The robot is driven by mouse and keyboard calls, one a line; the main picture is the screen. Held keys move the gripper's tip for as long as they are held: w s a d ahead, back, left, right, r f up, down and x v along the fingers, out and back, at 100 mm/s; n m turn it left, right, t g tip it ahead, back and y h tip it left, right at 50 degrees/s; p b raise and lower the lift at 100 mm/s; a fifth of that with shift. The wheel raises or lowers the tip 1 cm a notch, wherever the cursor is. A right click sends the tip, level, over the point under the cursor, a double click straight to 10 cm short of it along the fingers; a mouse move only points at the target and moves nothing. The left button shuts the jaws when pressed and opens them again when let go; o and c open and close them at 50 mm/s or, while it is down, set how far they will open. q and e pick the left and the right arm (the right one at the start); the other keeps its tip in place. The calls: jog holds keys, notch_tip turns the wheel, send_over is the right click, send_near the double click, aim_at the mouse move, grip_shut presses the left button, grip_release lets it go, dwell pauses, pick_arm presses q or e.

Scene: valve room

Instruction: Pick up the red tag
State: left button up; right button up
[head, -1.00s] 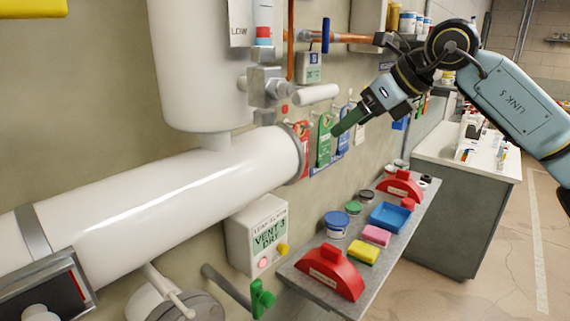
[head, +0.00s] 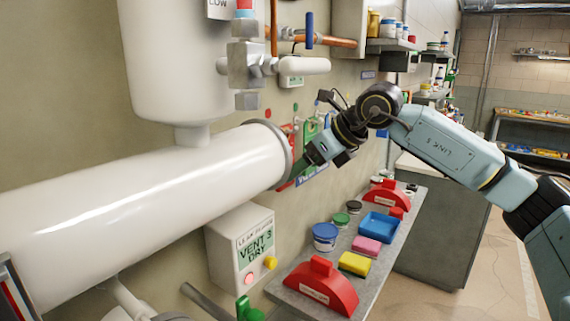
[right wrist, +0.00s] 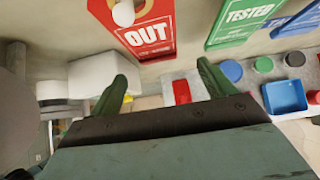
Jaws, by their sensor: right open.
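The red tag (right wrist: 152,36), printed "OUT", hangs at the wall in the right wrist view, above and beyond my fingertips. A pale round peg or knob shows at its upper left part. In the head view only red slivers of it (head: 286,185) show beside the white pipe's end; my gripper hides much of that area. My right gripper (right wrist: 162,72) is open, with its two green fingers apart and nothing between them. In the head view it (head: 303,166) is in front of the tags. My left gripper is out of view.
A green "TESTED" tag (right wrist: 238,20) hangs right of the red one. The large white pipe (head: 150,185) ends close left of my gripper. Below is a shelf (head: 385,262) with red holders, a blue tray (head: 381,226), sponges and jars.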

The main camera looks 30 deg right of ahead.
jog(key=p+x, duration=0.1)
jog(key=x, duration=0.4)
jog(key=shift+a+f, duration=0.1)
jog(key=shift+a, duration=0.05)
jog(key=c, duration=1.1)
jog(key=shift+o, duration=0.2)
